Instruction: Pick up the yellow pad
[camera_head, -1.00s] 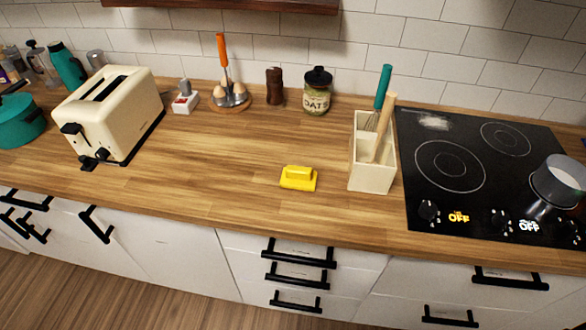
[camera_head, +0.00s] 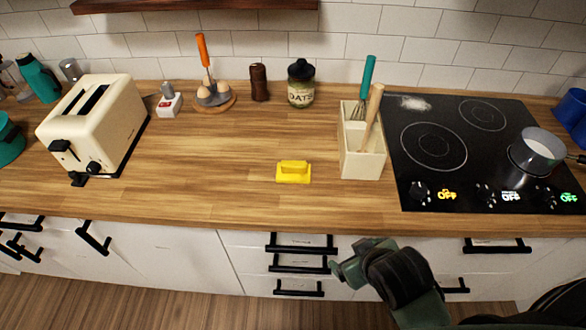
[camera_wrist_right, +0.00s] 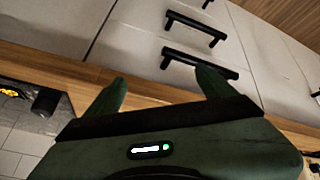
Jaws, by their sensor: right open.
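The yellow pad (camera_head: 293,173), with a raised grip on top, lies flat on the wooden counter (camera_head: 220,185), left of the utensil box. My right gripper (camera_head: 340,268) is in front of the counter, below and right of the pad, before the drawer fronts and apart from the pad. In the right wrist view the two green fingers of my right gripper (camera_wrist_right: 162,85) are spread with nothing between them. The pad is not seen in that view. My left gripper is in neither view.
A cream utensil box (camera_head: 362,163) with a whisk stands right of the pad, beside the black stovetop (camera_head: 440,185) with a pot (camera_head: 538,150). A toaster (camera_head: 95,125) stands left. The counter around the pad is clear. Drawer handles (camera_head: 300,243) stick out below.

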